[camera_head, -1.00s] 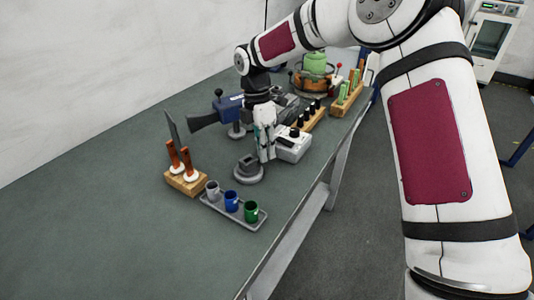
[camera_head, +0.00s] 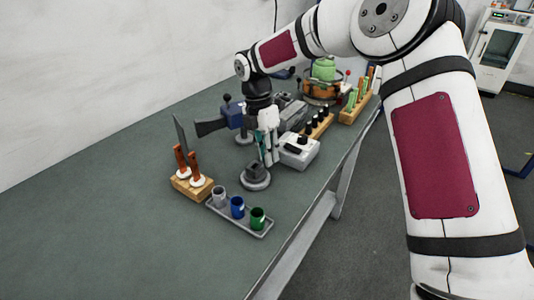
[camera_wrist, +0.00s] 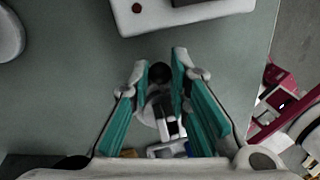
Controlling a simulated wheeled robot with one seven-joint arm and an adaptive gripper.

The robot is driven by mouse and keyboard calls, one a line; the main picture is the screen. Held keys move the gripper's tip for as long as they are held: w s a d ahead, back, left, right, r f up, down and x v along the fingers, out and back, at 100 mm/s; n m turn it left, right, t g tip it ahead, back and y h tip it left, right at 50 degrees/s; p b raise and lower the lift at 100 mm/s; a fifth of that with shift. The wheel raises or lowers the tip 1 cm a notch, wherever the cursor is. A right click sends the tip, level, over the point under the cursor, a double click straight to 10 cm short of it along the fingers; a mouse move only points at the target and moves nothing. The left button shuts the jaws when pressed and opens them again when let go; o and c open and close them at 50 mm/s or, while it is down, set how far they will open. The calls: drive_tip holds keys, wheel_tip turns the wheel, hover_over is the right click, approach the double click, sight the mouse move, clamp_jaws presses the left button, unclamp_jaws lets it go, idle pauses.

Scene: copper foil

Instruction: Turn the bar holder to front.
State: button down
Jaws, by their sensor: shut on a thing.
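The bar holder appears to be the grey piece with a round base (camera_head: 256,184) on the bench, behind the tray of cups. My gripper (camera_head: 267,163) points down right at it. In the wrist view the teal-padded fingers of my gripper (camera_wrist: 168,72) are closed in around a dark, rounded part (camera_wrist: 160,72) of the holder. A pale section of the round base shows below, between the fingers. The fingers hide much of the holder, so I cannot tell exactly which way it faces.
A grey tray (camera_head: 234,226) with grey, blue and green cups stands in front. A wooden block (camera_head: 188,190) with orange-handled tools is to the left. A white box (camera_head: 299,153) is close on the right. The bench's left front is clear.

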drive_tip(key=c, duration=1.5)
unclamp_jaws()
drive_tip(key=r, duration=0.4)
drive_tip(key=w+a+r, duration=0.1)
drive_tip(key=r, duration=0.3)
drive_tip(key=w+r, duration=0.1)
drive_tip(key=r, duration=0.2)
drive_tip(key=shift+a+r, duration=0.25)
drive_tip(key=shift+r, duration=0.15)
drive_tip(key=shift+s, duration=0.1)
